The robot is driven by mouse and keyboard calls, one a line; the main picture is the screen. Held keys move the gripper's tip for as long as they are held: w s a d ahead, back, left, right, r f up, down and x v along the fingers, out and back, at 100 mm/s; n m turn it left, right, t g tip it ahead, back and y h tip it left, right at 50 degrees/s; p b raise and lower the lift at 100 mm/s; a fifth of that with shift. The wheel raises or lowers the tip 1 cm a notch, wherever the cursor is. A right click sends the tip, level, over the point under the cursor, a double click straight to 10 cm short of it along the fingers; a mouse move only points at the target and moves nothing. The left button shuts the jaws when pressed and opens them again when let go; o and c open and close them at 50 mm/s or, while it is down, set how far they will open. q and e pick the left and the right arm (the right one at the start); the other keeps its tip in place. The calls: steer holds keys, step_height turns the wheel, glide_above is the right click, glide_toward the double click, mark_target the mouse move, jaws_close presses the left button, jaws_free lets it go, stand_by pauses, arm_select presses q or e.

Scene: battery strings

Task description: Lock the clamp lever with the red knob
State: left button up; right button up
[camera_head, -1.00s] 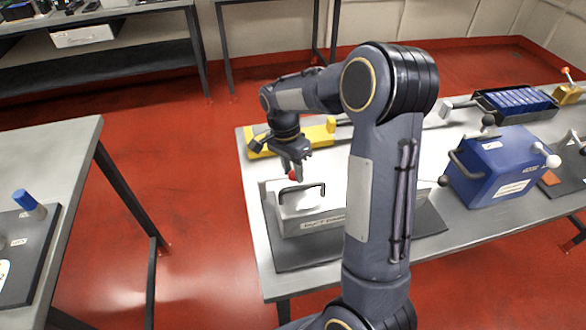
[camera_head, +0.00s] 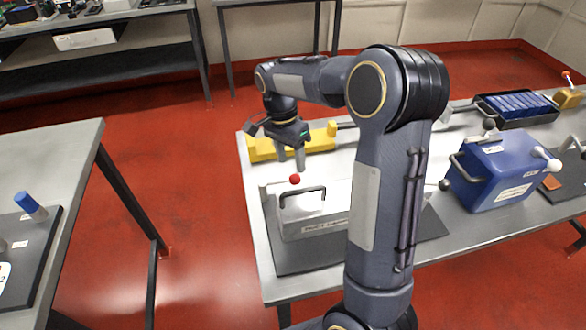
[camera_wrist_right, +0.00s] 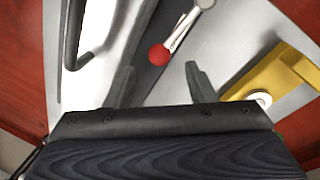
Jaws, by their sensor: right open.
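The red knob (camera_head: 295,179) sits at the end of a clamp lever beside the light grey box (camera_head: 318,208) on the table. In the right wrist view the red knob (camera_wrist_right: 159,55) caps a pale metal lever (camera_wrist_right: 184,27) that reaches toward the top right. My right gripper (camera_head: 291,168) is open and empty, its two fingers pointing down just behind the knob. In the right wrist view the fingertips (camera_wrist_right: 160,75) stand apart, with the knob ahead of the gap and not between them. My left gripper is not in view.
A yellow bracket (camera_head: 320,139) lies behind the box and also shows in the right wrist view (camera_wrist_right: 270,75). The box's dark handle (camera_head: 303,190) rises close to the knob. A blue box (camera_head: 495,170) stands to the right. My right arm hides part of the table.

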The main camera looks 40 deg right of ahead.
steer(key=shift+w+r, duration=0.2)
steer(key=shift+r, duration=0.95)
steer(key=shift+c, duration=0.4)
steer(key=shift+w, duration=0.1)
steer(key=shift+c, duration=1.3)
steer(key=w+d+n, duration=0.1)
steer(key=w+n, duration=0.1)
steer(key=w+d+r+n+y, duration=0.1)
steer(key=w+d+n, duration=0.1)
steer(key=n, duration=0.1)
steer(key=w+d+n, duration=0.2)
steer(key=n, duration=0.1)
steer(key=shift+d+r+y, duration=0.15)
steer(key=shift+d+y, duration=0.05)
steer(key=shift+y, duration=0.2)
jaws_close()
steer(key=s+a+f, duration=0.3)
steer(key=s+f, duration=0.2)
steer(key=f, duration=0.3)
steer(key=shift+f+n+b, duration=0.3)
steer(key=shift+f+n, duration=0.05)
steer(key=shift+n, duration=0.05)
